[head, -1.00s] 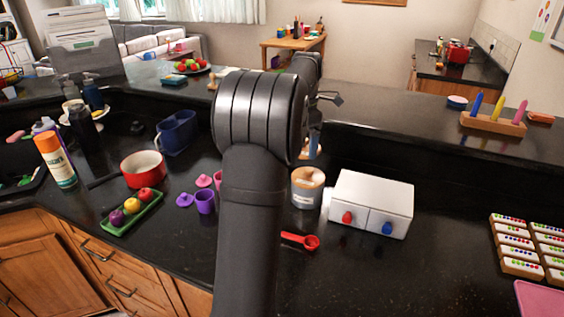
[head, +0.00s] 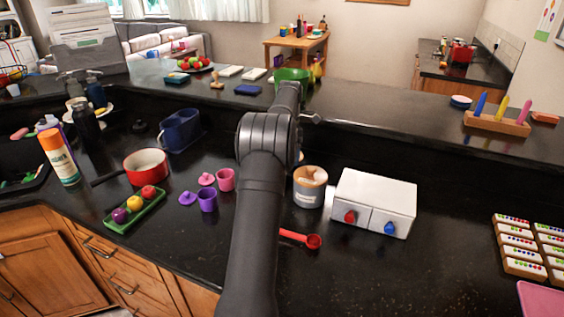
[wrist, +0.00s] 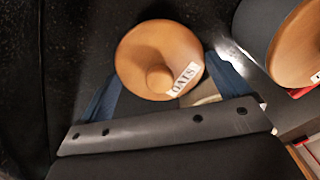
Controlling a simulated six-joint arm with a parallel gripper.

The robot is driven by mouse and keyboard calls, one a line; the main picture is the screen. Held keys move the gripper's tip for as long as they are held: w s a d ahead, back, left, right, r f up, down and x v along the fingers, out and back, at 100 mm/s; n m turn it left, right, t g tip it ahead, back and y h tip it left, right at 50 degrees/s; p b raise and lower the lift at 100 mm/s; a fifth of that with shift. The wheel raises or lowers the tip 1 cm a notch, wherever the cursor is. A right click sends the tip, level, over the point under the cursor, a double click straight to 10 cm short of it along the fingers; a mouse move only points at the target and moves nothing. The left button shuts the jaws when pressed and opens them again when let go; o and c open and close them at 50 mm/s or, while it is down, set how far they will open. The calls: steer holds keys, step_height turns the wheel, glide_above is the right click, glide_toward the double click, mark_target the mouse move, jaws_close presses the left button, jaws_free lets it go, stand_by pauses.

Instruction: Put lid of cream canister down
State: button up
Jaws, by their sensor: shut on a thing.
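In the wrist view a round wooden lid (wrist: 150,55) with a central knob sits between the blue fingers of my gripper (wrist: 165,88), which is shut on it. A white label reading OATS lies at the lid's edge. A sliver of something cream (wrist: 205,99) shows below the lid; I cannot tell whether the lid touches it. In the head view my arm hides the lid, and only a small part of my gripper (head: 312,118) shows, near the raised counter.
A grey canister with a wooden top (head: 310,188) stands right of my arm, beside a white two-drawer box (head: 372,202). A red scoop (head: 302,238) lies in front. Pink (head: 226,180) and purple (head: 207,201) cups stand left.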

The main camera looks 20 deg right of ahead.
steer(key=shift+w+a+f, duration=0.4)
steer(key=shift+w+f, duration=0.05)
steer(key=shift+w, duration=0.2)
steer(key=shift+w+a+f, duration=0.4)
steer(key=shift+w+f, duration=0.05)
steer(key=shift+w, duration=0.15)
steer(key=shift+f, duration=2)
steer(key=shift+f, duration=0.1)
steer(key=o, duration=0.7)
steer(key=shift+c, duration=0.2)
step_height(320, 180, up, 12)
steer(key=shift+r, duration=0.15)
